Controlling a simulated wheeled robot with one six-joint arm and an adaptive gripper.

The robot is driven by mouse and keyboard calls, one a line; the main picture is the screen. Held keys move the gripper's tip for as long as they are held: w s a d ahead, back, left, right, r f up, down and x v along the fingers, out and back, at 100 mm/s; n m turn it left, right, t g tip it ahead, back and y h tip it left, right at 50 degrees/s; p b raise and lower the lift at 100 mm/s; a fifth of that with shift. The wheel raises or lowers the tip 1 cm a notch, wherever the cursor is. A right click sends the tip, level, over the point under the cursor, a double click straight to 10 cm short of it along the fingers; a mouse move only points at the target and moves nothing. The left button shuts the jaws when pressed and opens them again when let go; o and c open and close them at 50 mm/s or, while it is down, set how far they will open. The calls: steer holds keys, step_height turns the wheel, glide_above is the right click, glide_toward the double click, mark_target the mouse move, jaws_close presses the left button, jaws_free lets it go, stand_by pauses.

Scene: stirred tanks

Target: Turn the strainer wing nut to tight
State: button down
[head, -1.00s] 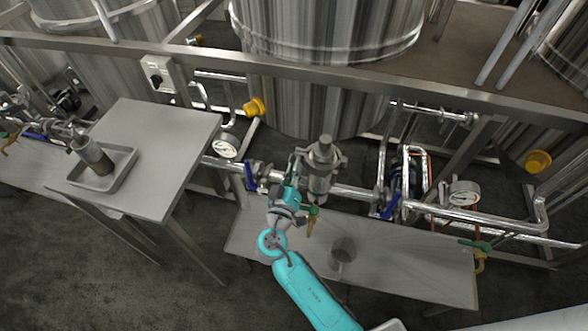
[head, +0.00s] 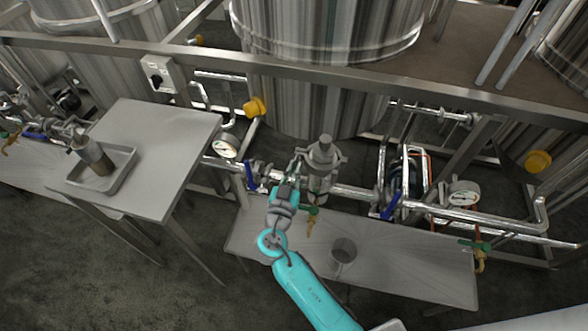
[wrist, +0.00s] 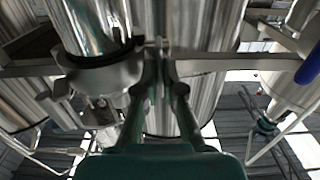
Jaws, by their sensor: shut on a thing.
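The strainer (head: 321,158) is a grey metal housing with a cap and clamp, upright on the pipe in the middle of the head view. My gripper (head: 299,163) reaches its left side from below. In the wrist view my gripper (wrist: 161,66) has its two fingers close together, shut on a small, thin metal piece (wrist: 160,47) at the clamp, which looks like the wing nut. The fingertips hide most of it, so its turn angle cannot be told.
Blue-handled valves (head: 251,176) (head: 391,207) flank the strainer on the pipe. A green-handled tap (head: 311,211) hangs below it. A steel cup (head: 343,250) stands on the low bench (head: 415,262). A side table (head: 165,135) at left bears a tray (head: 126,172) with a cylindrical part (head: 97,160).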

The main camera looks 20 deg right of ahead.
stand_by(0.3)
steer(key=c, duration=1.3)
jaws_free()
steer(key=v, duration=1.2)
